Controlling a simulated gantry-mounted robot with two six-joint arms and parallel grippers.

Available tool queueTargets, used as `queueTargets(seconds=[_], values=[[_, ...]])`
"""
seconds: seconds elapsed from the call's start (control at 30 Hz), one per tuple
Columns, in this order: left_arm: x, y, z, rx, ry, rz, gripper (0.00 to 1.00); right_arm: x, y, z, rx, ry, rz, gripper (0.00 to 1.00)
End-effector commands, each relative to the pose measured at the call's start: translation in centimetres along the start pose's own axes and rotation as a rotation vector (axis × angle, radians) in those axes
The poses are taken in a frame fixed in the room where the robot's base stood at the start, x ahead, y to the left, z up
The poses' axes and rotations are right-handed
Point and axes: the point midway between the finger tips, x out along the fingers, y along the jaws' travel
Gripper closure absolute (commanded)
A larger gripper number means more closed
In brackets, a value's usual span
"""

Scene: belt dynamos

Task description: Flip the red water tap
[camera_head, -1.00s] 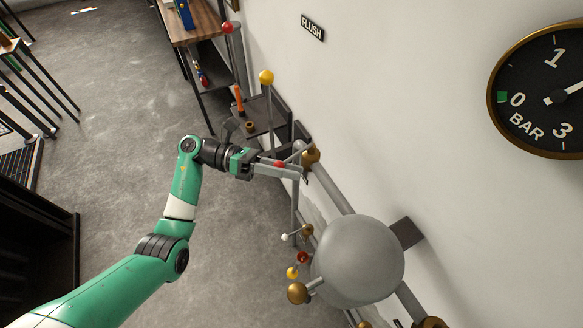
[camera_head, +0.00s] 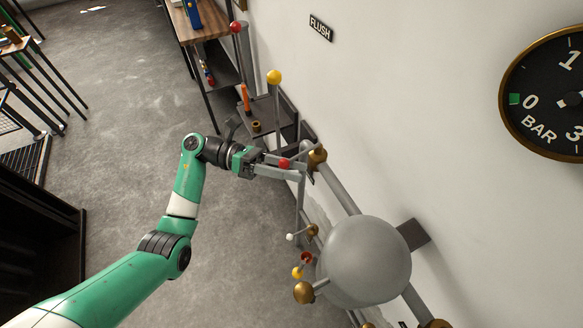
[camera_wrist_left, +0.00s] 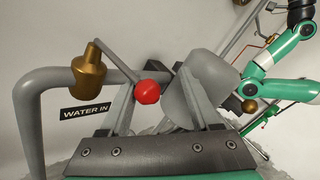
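The red water tap is a brass valve (camera_wrist_left: 88,75) on a grey pipe, with a thin lever ending in a red ball (camera_wrist_left: 148,92). In the head view, the red ball (camera_head: 284,163) is by my left gripper (camera_head: 300,174), and the brass valve (camera_head: 318,155) is just beyond the fingertips. In the left wrist view, the fingers are spread with the ball between them and visible space on its right. I cannot tell whether the left finger touches the lever. A green arm (camera_wrist_left: 278,85) shows at the right of the wrist view; no right gripper can be made out.
A big grey rounded tank (camera_head: 365,262) stands close below the left gripper. A yellow-ball lever (camera_head: 274,77) rises behind it, and small levers with white, red and yellow balls hang nearby. A "WATER IN" label (camera_wrist_left: 86,112) is on the wall.

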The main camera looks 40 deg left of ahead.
Motion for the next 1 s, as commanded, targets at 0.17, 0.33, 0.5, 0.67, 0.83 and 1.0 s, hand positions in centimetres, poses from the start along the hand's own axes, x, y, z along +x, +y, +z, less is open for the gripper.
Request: queueTargets(seconds=[0.17,0.33,0.5,0.67,0.83,1.0], values=[[0.1,0.1,-0.1,-0.003,0.0,0.0,0.37,0.0,0.0,0.0,0.0,0.0,0.0,0.5],[-0.9,0.1,-0.1,-0.004,-0.001,0.003,0.37,0.0,0.0,0.0,0.0,0.0,0.0,0.5],[-4.4,0.2,0.0,-0.003,-0.002,0.006,0.37,0.1,0.0,-0.1,0.0,0.0,0.0,0.5],[-8.3,0.1,-0.1,-0.002,-0.003,0.005,0.37,0.0,0.0,0.0,0.0,0.0,0.0,0.5],[-11.0,0.1,-0.1,-0.002,-0.002,0.003,0.37,-0.2,0.0,0.2,0.0,0.0,0.0,0.5],[-11.7,0.0,-0.1,0.0,0.0,0.0,0.37,-0.2,0.0,0.2,0.0,0.0,0.0,0.5]])
